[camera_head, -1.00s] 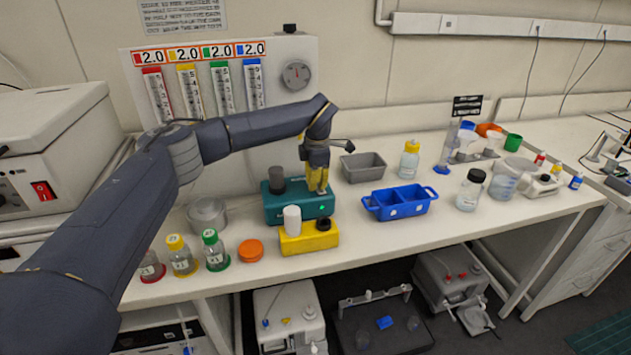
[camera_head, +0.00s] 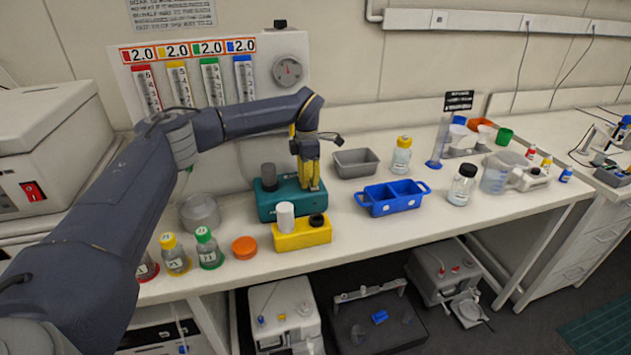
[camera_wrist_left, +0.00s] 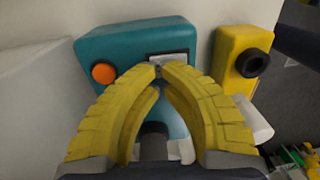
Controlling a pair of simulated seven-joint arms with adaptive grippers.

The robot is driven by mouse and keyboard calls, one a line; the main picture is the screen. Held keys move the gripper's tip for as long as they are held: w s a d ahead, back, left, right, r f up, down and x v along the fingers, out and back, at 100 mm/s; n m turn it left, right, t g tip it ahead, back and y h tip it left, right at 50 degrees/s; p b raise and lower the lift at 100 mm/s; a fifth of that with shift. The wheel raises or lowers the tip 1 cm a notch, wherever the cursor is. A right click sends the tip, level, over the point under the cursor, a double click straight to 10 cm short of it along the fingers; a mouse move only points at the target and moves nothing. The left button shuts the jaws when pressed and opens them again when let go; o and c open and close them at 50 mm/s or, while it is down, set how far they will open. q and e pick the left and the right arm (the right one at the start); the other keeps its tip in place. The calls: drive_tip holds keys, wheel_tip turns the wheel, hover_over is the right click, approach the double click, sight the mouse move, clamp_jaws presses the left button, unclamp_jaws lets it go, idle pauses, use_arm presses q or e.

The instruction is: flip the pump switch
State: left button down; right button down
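The teal pump box (camera_head: 268,209) stands on the bench, with a dark grey cylinder (camera_head: 269,175) on its top. My left gripper (camera_head: 310,187) points down at the pump's right end. In the left wrist view its yellow fingers (camera_wrist_left: 160,70) curve together, and their tips meet with nothing seen between them. The tips lie over a pale switch plate (camera_wrist_left: 172,59) on the teal pump (camera_wrist_left: 125,43). The switch itself is mostly hidden, and I cannot tell whether the tips touch it. An orange knob (camera_wrist_left: 103,73) sits beside the plate. My right gripper is not in view.
A yellow box (camera_head: 303,236) with a white cylinder and black knob stands in front of the pump. A blue tray (camera_head: 376,210) and grey bin (camera_head: 357,165) are to the right. Capped bottles (camera_head: 208,249) and an orange lid (camera_head: 245,247) are at the front left.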

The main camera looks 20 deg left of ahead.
use_arm(q)
drive_tip(key=shift+s+d+r, duration=0.15)
drive_tip(key=shift+s+d, duration=0.3)
drive_tip(key=shift+s, duration=0.2)
wheel_tip(320, 180, up, 14)
drive_tip(key=w+a, duration=0.1)
idle(0.8)
drive_tip(key=shift+w, duration=0.1)
